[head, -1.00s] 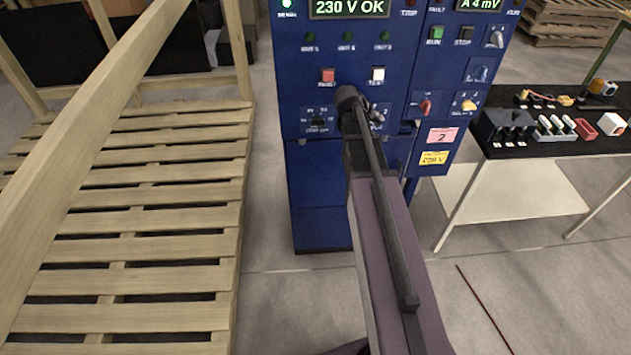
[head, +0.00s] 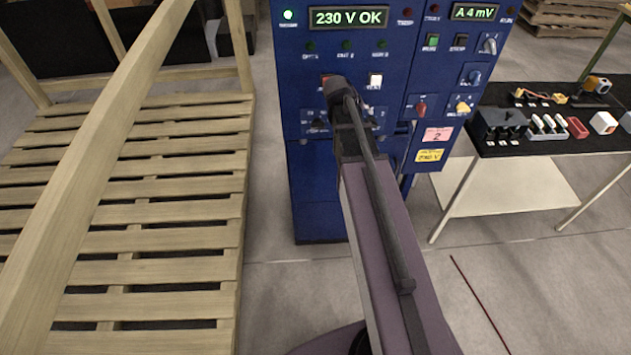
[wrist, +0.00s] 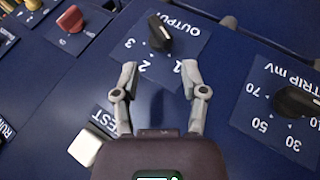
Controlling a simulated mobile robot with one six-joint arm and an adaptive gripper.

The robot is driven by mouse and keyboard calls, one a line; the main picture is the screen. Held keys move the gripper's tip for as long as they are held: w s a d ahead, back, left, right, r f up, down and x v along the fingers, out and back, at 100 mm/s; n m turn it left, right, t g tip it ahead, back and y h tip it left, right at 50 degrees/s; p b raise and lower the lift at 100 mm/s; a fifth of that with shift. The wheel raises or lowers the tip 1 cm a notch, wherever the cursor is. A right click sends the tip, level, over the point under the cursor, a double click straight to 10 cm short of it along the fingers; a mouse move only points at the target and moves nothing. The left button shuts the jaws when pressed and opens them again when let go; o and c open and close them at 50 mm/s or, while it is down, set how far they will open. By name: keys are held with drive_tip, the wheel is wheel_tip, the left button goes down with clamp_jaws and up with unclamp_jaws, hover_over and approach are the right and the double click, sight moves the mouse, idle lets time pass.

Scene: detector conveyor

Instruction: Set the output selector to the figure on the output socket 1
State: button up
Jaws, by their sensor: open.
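The output selector (wrist: 158,36) is a black knob on a blue plate in the wrist view, with the figures 3, 2 and 1 around its near side. I cannot tell for sure which figure its pointer faces. My gripper (wrist: 160,72) is open and empty, its fingertips short of the knob, over the figures 2 and 1. In the head view my arm's end hides most of the selector. A pink label (head: 437,136) with the figure 2 is on the blue cabinet (head: 318,200), above a yellow 230 V label (head: 430,156). I cannot make out output socket 1.
The trip knob (wrist: 296,101) is right of my gripper in the wrist view. A white test button (wrist: 86,148) is at lower left, a red knob (wrist: 70,19) at upper left. A wooden pallet (head: 130,205) stands left, a black-topped bench (head: 545,147) right.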

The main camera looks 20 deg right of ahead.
drive_tip(key=shift+p+v, duration=1.85)
drive_tip(key=shift+v, duration=0.95)
drive_tip(key=s+a+f+n+g+y+b, duration=0.1)
drive_tip(key=s+a+f+g+y+b, duration=0.1)
drive_tip(key=s+a+f+y+b, duration=0.5)
drive_tip(key=s+a+f+b, duration=0.4)
drive_tip(key=s+a+f, duration=0.2)
drive_tip(key=a+f, duration=0.2)
drive_tip(key=shift+a+f+g, duration=0.2)
drive_tip(key=shift+a+g, duration=0.1)
drive_tip(key=shift+a, duration=0.5)
drive_tip(key=shift+s+a+g, duration=0.3)
drive_tip(key=shift+s+a, duration=0.8)
drive_tip(key=shift+a, duration=0.05)
